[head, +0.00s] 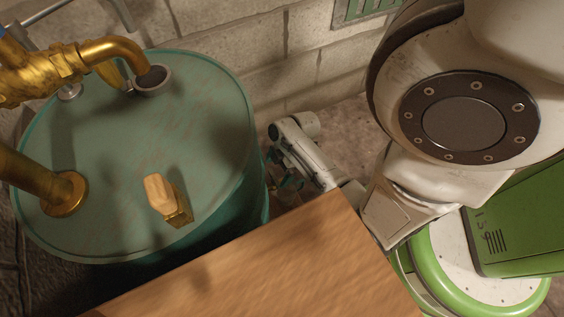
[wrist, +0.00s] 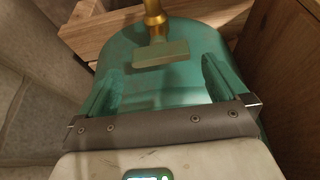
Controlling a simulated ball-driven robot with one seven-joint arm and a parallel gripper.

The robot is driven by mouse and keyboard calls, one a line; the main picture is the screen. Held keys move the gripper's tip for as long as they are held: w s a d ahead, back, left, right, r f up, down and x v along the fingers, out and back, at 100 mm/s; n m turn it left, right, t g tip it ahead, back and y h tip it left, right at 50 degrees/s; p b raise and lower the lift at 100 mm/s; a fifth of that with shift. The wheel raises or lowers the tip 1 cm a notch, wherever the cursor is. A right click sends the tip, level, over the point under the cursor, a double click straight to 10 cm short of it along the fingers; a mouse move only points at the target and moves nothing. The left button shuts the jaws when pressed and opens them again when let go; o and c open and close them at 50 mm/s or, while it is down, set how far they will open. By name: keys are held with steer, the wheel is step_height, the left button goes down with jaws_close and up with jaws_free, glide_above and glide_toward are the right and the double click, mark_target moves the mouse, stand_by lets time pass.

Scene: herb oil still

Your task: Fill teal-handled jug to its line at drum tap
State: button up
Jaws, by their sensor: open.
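The teal drum (head: 95,130) stands at the left of the head view. A brass pipe (head: 110,48) curves down over a dark round opening in its top. A wooden grip on a brass block (head: 165,195) is near its front edge. In the wrist view, a brass stem (wrist: 153,18) with a flat, dull plate (wrist: 160,54) lies ahead of a teal surface; I cannot tell whether that is the drum. My gripper (head: 281,170) is low beside the drum's right side, small and partly shadowed, open with nothing seen held. I cannot make out a teal-handled jug in either view.
A wooden top (head: 270,265) fills the front of the head view, close to my arm. A pale block wall (head: 240,40) is behind the drum. The wrist view shows a wooden beam (wrist: 110,30) at upper left and a wooden panel (wrist: 290,80) at right.

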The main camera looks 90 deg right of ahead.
mark_target(274, 177)
steer(key=shift+b+x, duration=0.4)
steer(key=shift+x, duration=1.1)
steer(key=shift+c, duration=0.5)
steer(key=c, duration=0.8)
steer(key=shift+c, duration=0.2)
steer(key=n+y+b, duration=0.1)
steer(key=n, duration=0.1)
steer(key=shift+w+d+f+n, duration=0.1)
steer(key=shift+n, duration=0.2)
steer(key=shift+n+g, duration=0.5)
steer(key=shift+n, duration=0.1)
